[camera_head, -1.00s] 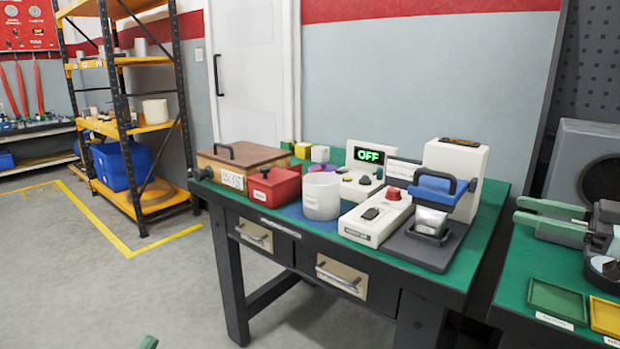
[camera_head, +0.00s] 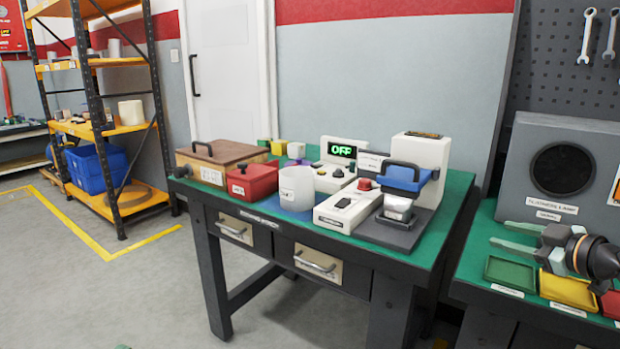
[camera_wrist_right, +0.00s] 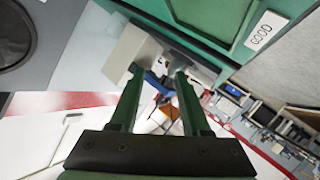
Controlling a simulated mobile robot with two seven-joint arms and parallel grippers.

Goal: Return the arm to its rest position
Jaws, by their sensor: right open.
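My right gripper (camera_head: 500,233) is at the right of the head view, in front of the grey speaker-like box and above the green and yellow trays. Its two green fingers point left, apart and with nothing between them. In the right wrist view the open fingers (camera_wrist_right: 159,74) also show, with only distant background between them. My right arm's dark wrist (camera_head: 590,255) comes in from the right edge. Only a tiny green tip (camera_head: 122,347), which may be my left gripper, shows at the bottom edge of the head view.
The right bench carries a green tray (camera_head: 510,273), a yellow tray (camera_head: 568,291) and the grey box (camera_head: 530,135). Floor at left is clear.

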